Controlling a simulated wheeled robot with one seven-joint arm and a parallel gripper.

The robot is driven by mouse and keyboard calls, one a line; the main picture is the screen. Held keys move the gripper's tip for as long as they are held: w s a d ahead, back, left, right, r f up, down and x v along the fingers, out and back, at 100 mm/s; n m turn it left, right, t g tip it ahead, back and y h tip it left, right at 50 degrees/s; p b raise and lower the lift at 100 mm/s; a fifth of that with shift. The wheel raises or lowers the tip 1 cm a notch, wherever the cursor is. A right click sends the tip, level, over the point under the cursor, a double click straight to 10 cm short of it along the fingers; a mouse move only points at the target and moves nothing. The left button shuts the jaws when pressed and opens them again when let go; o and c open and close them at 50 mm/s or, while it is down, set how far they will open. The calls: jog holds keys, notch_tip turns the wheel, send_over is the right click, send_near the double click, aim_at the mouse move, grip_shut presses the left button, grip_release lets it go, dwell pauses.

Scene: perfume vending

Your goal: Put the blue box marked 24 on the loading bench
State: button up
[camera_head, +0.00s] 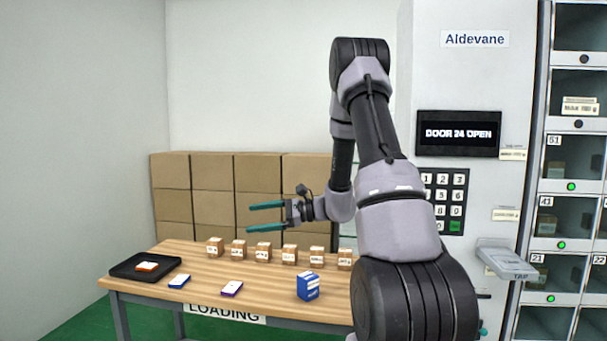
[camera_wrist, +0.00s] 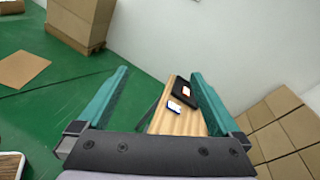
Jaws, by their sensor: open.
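A blue box (camera_head: 308,286) with white markings stands upright on the wooden loading bench (camera_head: 210,265), near its front edge right of the middle. I cannot read its number. The bench carries a "LOADING" label on its front. My gripper (camera_head: 266,216) is open and empty, with teal fingers pointing left above the bench, up and to the left of the blue box and apart from it. In the wrist view my open gripper (camera_wrist: 160,75) has the bench (camera_wrist: 180,121) between and beyond its fingers. The blue box is not visible there.
A row of small brown boxes (camera_head: 264,251) lines the back of the bench. A black tray (camera_head: 125,267) and flat packs (camera_head: 231,288) lie left. Cartons (camera_head: 212,171) stand behind. Right, a display (camera_head: 459,133) reads "DOOR 24 OPEN" beside lockers (camera_head: 562,216).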

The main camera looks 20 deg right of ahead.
jog(key=s+a+r+n+g+h, duration=0.2)
jog(key=s+r+n+g+h, duration=0.15)
jog(key=s, duration=0.45)
jog(key=s+a+r+n+g+h, duration=0.2)
jog(key=s+r+n, duration=0.3)
jog(key=s, duration=0.2)
jog(key=s+d+r+n+t+h, duration=0.5)
jog(key=s+d+r+t+h, duration=0.1)
jog(key=s, duration=0.4)
jog(key=shift+s+d+r+h, duration=0.4)
jog(key=shift+r+h, duration=0.35)
jog(key=shift+r, duration=0.2)
